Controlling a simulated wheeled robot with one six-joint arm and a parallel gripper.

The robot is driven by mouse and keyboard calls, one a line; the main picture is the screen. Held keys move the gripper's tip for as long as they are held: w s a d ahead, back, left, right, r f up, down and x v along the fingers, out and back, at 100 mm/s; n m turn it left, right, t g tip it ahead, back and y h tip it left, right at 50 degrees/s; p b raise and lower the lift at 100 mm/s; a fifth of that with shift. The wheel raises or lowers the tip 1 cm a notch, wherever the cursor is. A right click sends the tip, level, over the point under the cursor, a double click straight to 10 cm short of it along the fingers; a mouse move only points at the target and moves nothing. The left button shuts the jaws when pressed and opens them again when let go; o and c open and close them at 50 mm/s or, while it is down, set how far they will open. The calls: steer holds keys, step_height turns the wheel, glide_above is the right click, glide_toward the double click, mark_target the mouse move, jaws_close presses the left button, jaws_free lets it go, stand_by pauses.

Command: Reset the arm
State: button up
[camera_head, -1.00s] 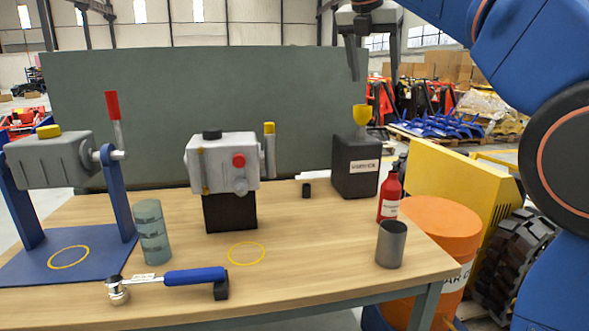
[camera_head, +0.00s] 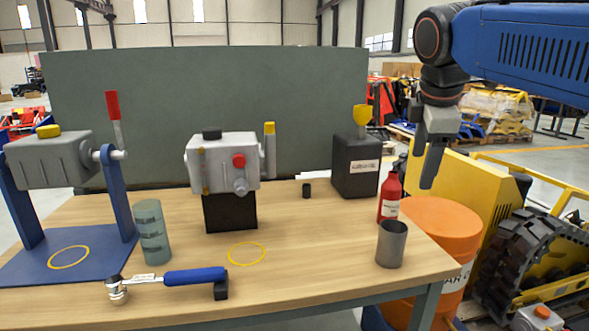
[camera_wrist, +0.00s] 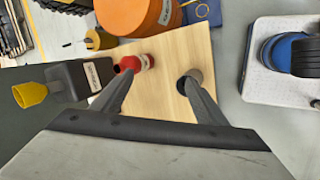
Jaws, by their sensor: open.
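My gripper (camera_head: 425,165) hangs at the end of my blue arm in the head view, at the right, above the orange drum. In the wrist view my gripper (camera_wrist: 157,98) shows its two fingers spread apart with nothing between them. Its fingers point down over the right end of the wooden table (camera_head: 330,235), near a red bottle (camera_head: 389,199) and a grey metal cup (camera_head: 391,244). In the wrist view the red bottle (camera_wrist: 135,64) lies beyond the left finger and the cup (camera_wrist: 190,77) is partly hidden by the right finger.
The table holds a grey gearbox (camera_head: 215,163), a blue stand (camera_head: 100,240), a grey-green cylinder (camera_head: 152,232), a ratchet wrench (camera_head: 190,277) and a black container (camera_head: 356,167). An orange drum (camera_head: 440,225) and a yellow tracked carrier (camera_head: 455,185) stand to the right.

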steer(key=s+d+f+m, duration=0.1)
steer(key=s+f+m, duration=0.7)
steer(key=f, duration=0.6)
steer(key=s+d+f+m+y, duration=0.1)
steer(key=s+f+m, duration=0.6)
steer(key=s+f, duration=0.4)
step_height(320, 180, down, 4)
steer(key=shift+s+d+r+m+y, duration=0.15)
steer(key=shift+s+d+m+y, duration=0.15)
steer(key=shift+m, duration=0.1)
